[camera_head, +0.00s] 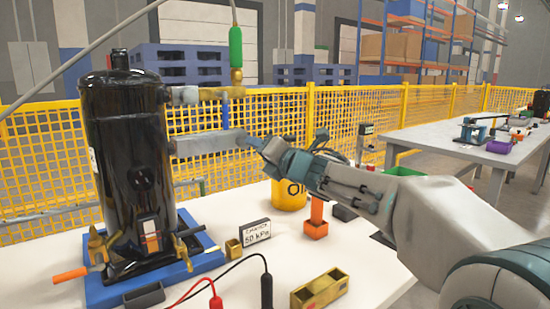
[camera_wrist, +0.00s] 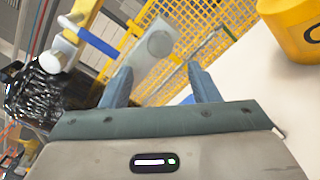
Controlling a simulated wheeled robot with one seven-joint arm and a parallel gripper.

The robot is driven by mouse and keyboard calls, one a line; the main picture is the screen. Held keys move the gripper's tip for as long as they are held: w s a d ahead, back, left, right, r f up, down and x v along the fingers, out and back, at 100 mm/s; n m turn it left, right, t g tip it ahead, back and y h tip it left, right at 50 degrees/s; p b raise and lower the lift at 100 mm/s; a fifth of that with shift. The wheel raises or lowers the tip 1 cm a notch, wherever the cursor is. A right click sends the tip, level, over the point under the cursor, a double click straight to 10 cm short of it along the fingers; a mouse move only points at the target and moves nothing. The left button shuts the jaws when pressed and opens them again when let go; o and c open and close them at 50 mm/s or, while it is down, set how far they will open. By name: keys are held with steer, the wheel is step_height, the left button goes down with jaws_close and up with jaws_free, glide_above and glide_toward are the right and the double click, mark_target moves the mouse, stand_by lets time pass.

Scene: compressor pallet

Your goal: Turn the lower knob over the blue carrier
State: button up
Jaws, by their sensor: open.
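The black compressor (camera_head: 125,150) stands upright on the blue carrier (camera_head: 190,264) at the left of the table. A lower grey bar (camera_head: 205,143) sticks out from its right side; in the wrist view it shows a round grey knob-like disc (camera_wrist: 160,44). Above it is a brass fitting (camera_head: 205,94) with a blue lever (camera_head: 225,108), also seen in the wrist view (camera_wrist: 90,36). My gripper (camera_head: 246,141) is open at the bar's right end. In the wrist view, the bar lies between its blue fingers (camera_wrist: 160,72); I cannot tell whether they touch it.
A green-handled hose (camera_head: 236,48) hangs above. A yellow bucket (camera_head: 289,194), an orange-based tool (camera_head: 316,220), a brass box (camera_head: 320,291), a pressure sign (camera_head: 256,232) and red and black leads lie on the white table. A yellow mesh fence (camera_head: 280,115) stands behind.

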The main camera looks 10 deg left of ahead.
steer(key=shift+v, duration=2.7)
steer(key=s+d+r+m+t+h+p, duration=0.1)
steer(key=d+r+m+h+p, duration=0.2)
steer(key=d+m+h+p, duration=0.5)
steer(key=s+d+r+m+h+p, duration=0.2)
steer(key=d+m+h+p, duration=0.2)
steer(key=d+m+p, duration=0.7)
steer(key=s+d+m+g+p, duration=0.5)
steer(key=s+m, duration=0.4)
steer(key=s, duration=0.3)
steer(key=s+d+f+m+g+h+p, duration=0.1)
steer(key=s+d+m+g+p, duration=0.4)
steer(key=s+m+p, duration=0.3)
steer(key=s+d+m, duration=0.1)
steer(key=s, duration=0.3)
steer(key=shift+f+h+p, duration=0.3)
steer(key=shift+s, duration=0.1)
